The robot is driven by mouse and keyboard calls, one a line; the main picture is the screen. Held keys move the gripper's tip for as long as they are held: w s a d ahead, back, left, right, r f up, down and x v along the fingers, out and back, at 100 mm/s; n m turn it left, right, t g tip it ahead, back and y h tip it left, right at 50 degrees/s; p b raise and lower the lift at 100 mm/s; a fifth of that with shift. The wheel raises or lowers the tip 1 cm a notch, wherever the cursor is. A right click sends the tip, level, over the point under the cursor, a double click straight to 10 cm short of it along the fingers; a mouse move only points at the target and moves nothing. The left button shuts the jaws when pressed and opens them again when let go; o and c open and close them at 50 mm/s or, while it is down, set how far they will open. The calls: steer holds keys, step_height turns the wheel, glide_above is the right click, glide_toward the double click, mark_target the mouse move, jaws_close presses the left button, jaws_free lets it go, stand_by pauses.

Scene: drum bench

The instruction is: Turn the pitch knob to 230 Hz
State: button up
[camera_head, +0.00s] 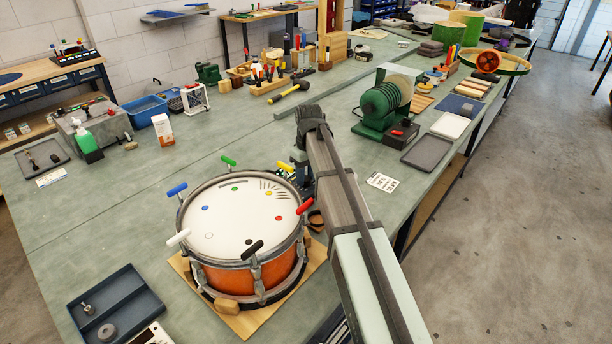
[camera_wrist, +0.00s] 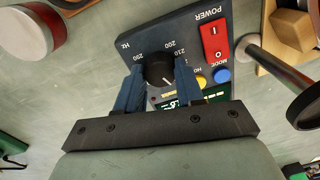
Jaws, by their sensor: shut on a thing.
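The dark blue control box (camera_wrist: 175,28) fills the upper middle of the wrist view. It has a black pitch knob (camera_wrist: 158,72) with white printed numbers around it, a red power switch (camera_wrist: 214,40), and yellow and blue buttons. My gripper (camera_wrist: 159,68) has its two blue fingers on either side of the knob, shut on it. A green-lit display (camera_wrist: 208,101) is partly hidden by the right finger and the gripper body; its reading is not clear. The knob's pointer setting is hard to tell. In the head view my arm hides most of the box.
An orange drum (camera_head: 238,276) with coloured T-handles stands left of my arm on a wooden board. In the wrist view, a round-ended metal rod (camera_wrist: 265,58) lies close right of the box. A red-banded cylinder (camera_wrist: 32,30) is at upper left. A white card (camera_head: 382,182) lies right of my arm.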

mark_target(307, 177)
steer(key=shift+n, duration=1)
steer(key=o, duration=1)
steer(key=shift+o, duration=0.2)
step_height(307, 177, up, 14)
steer(key=shift+w+d, duration=0.25)
steer(key=shift+f, duration=0.1)
